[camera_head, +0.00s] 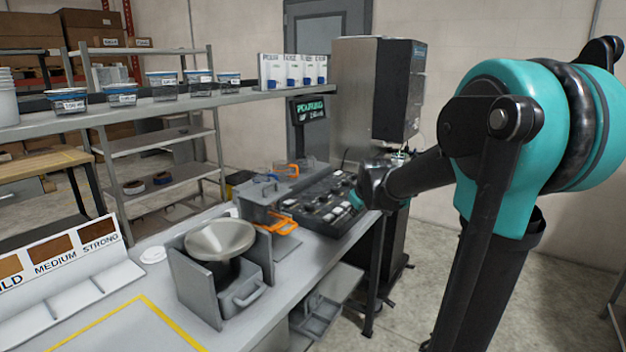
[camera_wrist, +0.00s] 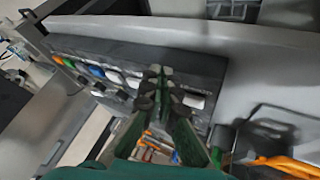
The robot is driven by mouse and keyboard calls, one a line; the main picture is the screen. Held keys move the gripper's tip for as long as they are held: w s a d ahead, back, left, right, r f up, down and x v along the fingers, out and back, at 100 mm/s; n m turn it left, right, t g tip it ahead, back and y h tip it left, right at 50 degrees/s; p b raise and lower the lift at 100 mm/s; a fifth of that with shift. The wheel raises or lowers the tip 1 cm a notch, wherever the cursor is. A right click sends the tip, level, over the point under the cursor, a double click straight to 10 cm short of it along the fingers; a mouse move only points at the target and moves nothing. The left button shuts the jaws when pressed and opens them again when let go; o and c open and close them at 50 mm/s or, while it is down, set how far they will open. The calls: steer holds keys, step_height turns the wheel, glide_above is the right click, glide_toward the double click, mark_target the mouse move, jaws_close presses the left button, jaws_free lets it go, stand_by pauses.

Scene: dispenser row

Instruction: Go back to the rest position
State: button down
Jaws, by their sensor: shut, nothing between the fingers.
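My gripper (camera_wrist: 158,85) is shut and empty in the wrist view, its dark fingers pressed together in front of a dark button panel (camera_wrist: 75,40). The panel has a row of small green, blue, orange and white buttons. In the head view my gripper (camera_head: 357,200) is at the end of my stretched-out arm, over the right part of the same button panel (camera_head: 318,222). My arm hides part of the panel and the machine behind it. I cannot tell whether the fingertips touch the panel.
A tall steel dispenser (camera_head: 352,95) stands behind the panel. On the bench, a grey holder (camera_head: 188,285) with a wide metal funnel (camera_head: 220,238) stands left of the panel. Orange-handled items (camera_head: 280,224) lie between. A shelf (camera_head: 150,105) with labelled tubs is behind. Floor at right is clear.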

steer(key=s+f+m+g, duration=0.1)
steer(key=s+f+m, duration=0.1)
steer(key=s+f, duration=0.3)
steer(key=s+d+f+m+g, duration=0.1)
steer(key=s+f, duration=0.4)
steer(key=s, duration=0.9)
steer(key=s+d+f+m+g, duration=0.1)
steer(key=s+f+m, duration=0.3)
steer(key=s, duration=0.6)
step_height(320, 180, down, 2)
steer(key=shift+s+d+h, duration=0.2)
steer(key=shift+d+h, duration=0.05)
steer(key=shift+h, duration=0.05)
stand_by(1.1)
